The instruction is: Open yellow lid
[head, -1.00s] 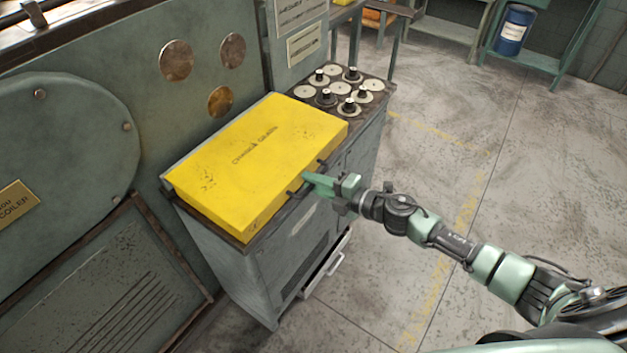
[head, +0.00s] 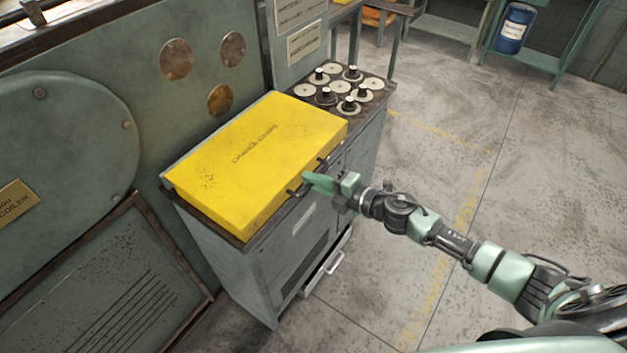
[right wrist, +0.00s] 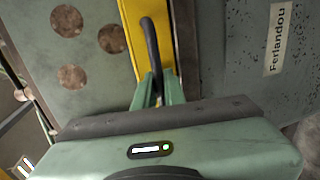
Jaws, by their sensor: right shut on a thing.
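The yellow lid (head: 255,160) lies flat and closed on top of the grey-green cabinet (head: 275,265) in the head view. A dark bar handle (head: 297,190) runs along its front side; the handle also shows as a dark curved bar in the right wrist view (right wrist: 152,48), with a strip of the yellow lid (right wrist: 138,40) behind it. My right gripper (head: 308,180) is at the handle, its fingers shut around the bar. Its fingertips also show in the right wrist view (right wrist: 158,86). My left gripper is not in view.
Round discs and black-knobbed gears (head: 340,92) sit on the cabinet top behind the lid. The green machine wall (head: 140,70) stands directly along the lid's left side. A lower drawer handle (head: 333,263) juts out from the cabinet. The floor on the right is clear.

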